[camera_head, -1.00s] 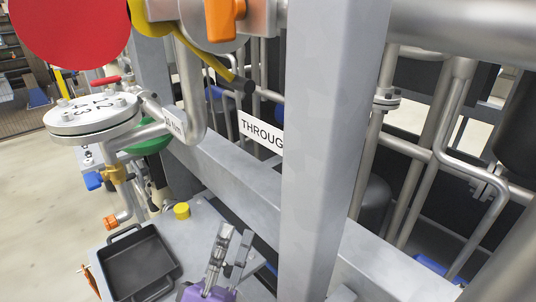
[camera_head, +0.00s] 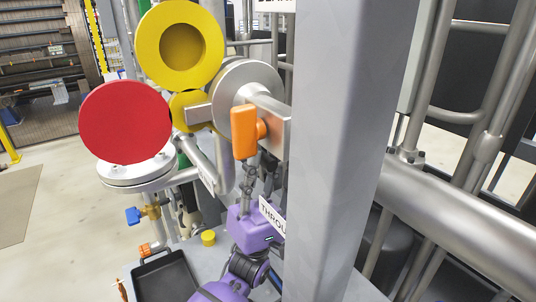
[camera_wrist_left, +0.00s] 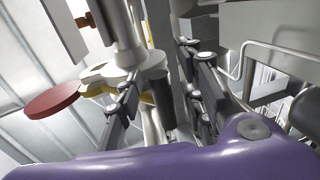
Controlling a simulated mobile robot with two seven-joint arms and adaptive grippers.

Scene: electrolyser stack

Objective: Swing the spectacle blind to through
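The spectacle blind shows a solid red disc (camera_head: 125,122) at left and a yellow ring (camera_head: 180,45) with a recessed centre above it. A yellow piece (camera_head: 190,110) lies between them, beside a round grey flange. An orange handle (camera_head: 245,132) is in front of the flange. My left gripper (camera_head: 248,165) points up just below the orange handle. In the left wrist view its black fingers (camera_wrist_left: 165,95) are apart, with a dark cylinder (camera_wrist_left: 162,100) appearing between them; contact is unclear. The red disc (camera_wrist_left: 52,100) is at left there. My right gripper is not in view.
A "THROUGH" label (camera_head: 271,214) is partly hidden by a thick grey post (camera_head: 345,150) right of the gripper. Another label (camera_head: 274,4) is cut off at the top. Pipes fill the right side. A black tray (camera_head: 165,278) and yellow knob (camera_head: 208,238) are below.

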